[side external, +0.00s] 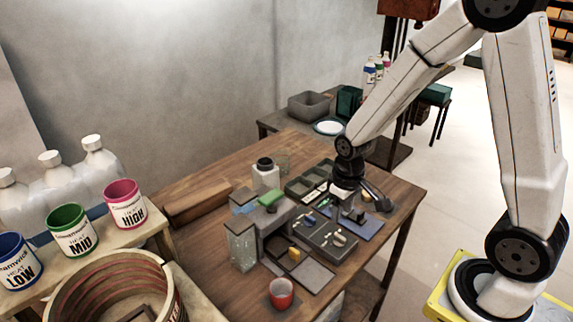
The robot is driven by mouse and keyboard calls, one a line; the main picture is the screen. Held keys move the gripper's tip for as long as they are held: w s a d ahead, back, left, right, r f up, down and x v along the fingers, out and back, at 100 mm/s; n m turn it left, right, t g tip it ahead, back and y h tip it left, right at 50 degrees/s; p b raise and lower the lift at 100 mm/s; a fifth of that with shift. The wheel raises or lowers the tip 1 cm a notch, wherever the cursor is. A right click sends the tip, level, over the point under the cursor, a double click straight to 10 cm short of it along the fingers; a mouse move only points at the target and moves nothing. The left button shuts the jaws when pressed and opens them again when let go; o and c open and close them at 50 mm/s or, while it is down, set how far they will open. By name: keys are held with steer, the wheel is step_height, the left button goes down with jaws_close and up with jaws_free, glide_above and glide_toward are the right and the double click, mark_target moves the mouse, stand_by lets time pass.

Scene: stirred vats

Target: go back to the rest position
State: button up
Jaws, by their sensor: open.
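I cannot tell whether the fingertips touch anything.
A red cup (281,293) stands near the table's front edge. A glass container (242,246), a white bottle with black lid (265,174) and a compartment tray (309,180) crowd the work area. Three labelled tins, including a pink one (126,204), stand left.

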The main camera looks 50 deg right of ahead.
steer(key=s+a+r+t, duration=0.2)
steer(key=s+a+r, duration=0.2)
steer(key=shift+s+r, duration=0.3)
steer(key=shift+r, duration=0.1)
